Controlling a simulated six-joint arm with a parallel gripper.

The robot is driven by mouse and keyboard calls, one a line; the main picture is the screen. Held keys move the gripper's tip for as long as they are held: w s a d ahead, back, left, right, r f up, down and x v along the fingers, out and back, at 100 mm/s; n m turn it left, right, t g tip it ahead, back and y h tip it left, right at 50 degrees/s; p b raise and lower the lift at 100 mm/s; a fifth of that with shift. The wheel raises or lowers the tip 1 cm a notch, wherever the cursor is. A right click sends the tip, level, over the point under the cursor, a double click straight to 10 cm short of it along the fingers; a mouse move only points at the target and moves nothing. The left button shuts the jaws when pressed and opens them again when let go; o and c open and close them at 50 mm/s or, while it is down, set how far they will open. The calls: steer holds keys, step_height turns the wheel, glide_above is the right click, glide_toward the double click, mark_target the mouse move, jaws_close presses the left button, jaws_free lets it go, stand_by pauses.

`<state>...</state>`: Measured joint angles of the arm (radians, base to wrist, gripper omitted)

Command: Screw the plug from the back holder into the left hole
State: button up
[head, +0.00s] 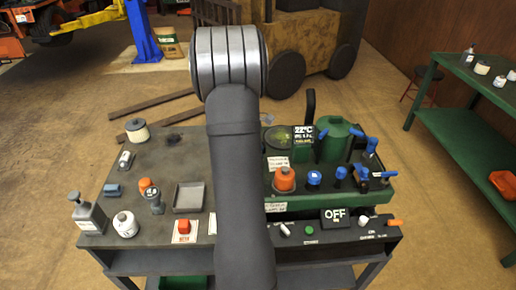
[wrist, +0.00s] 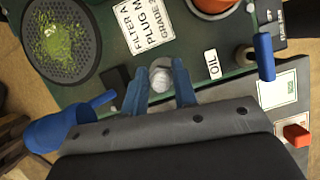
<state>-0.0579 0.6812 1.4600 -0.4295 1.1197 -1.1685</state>
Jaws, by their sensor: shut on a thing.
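In the wrist view, my gripper (wrist: 162,80) has its two blue fingers closed on a small, round, whitish-grey piece that looks like the plug (wrist: 160,77). The fingers are over a green deck (wrist: 200,50), next to a white label reading FILTER PLUG (wrist: 143,22) and a small dark block (wrist: 117,79). The plug's lower part is hidden, so I cannot tell whether it touches the deck. No left hole or back holder can be made out for sure. In the head view my arm hides the gripper and the plug.
A round mesh dish with green bits (wrist: 62,42) and an OIL label (wrist: 211,64) flank the fingers. The head view shows a green tank (head: 335,138), an orange-topped container (head: 285,180), blue handles (head: 371,145), an OFF panel (head: 336,217) and a grey tray (head: 188,197).

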steer(key=shift+f, duration=0.1)
stand_by(0.3)
steer(key=shift+f, duration=1.1)
steer(key=o, duration=0.4)
steer(key=c, duration=0.4)
steer(key=m, duration=0.2)
steer(key=m+g, duration=0.1)
steer(key=m, duration=0.1)
steer(key=shift+g+y, duration=0.3)
steer(key=shift+m+g, duration=0.3)
steer(key=shift+m, duration=0.8)
